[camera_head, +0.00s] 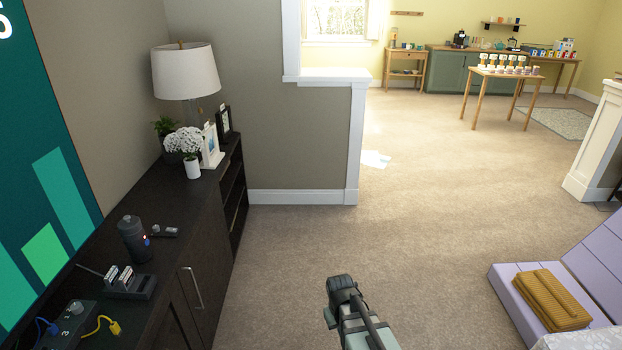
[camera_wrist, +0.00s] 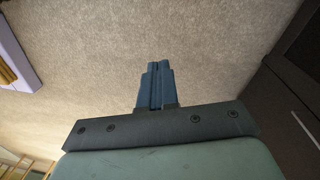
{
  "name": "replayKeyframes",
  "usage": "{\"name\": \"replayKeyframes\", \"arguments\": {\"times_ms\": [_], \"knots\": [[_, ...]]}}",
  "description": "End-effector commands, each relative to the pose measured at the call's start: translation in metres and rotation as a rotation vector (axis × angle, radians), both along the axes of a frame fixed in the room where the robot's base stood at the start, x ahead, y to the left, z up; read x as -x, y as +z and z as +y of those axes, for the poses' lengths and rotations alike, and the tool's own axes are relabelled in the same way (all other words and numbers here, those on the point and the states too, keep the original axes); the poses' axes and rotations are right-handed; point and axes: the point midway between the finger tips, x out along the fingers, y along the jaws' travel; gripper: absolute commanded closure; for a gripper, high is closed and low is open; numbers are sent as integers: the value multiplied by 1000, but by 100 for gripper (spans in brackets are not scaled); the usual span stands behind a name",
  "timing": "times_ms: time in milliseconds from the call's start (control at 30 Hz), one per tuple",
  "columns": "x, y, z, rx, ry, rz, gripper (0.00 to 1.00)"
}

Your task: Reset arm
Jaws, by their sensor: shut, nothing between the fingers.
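In the wrist view, my gripper (camera_wrist: 157,68) is shut, its two blue-grey fingers pressed together with nothing between them. Beige carpet (camera_wrist: 130,40) fills the view beyond the fingertips. In the head view, my arm shows at the bottom centre, above the open carpet between the dark cabinet and the purple cushioned seat. The fingers cannot be made out in the head view.
On the left, a dark cabinet (camera_head: 192,221) bears a lamp (camera_head: 186,72), white flowers (camera_head: 184,141), a grey bottle (camera_head: 134,240) and cables. At right is a purple seat (camera_head: 511,299) with a folded mustard blanket (camera_head: 551,299). A half wall (camera_head: 308,130) stands ahead; the middle carpet is clear.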

Motion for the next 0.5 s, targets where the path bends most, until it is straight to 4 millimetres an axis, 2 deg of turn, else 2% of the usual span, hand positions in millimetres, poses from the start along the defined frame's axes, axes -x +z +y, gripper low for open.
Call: {"name": "replayKeyframes", "arguments": {"times_ms": [33, 200, 433, 500], "knots": [[7, -1, -15, -14, -49, 4, 100], [20, -6, -46, -50, -174, 12, 100], [36, -10, -77, -89, -306, 17, 100], [42, -19, -77, -89, -314, 35, 100]]}}
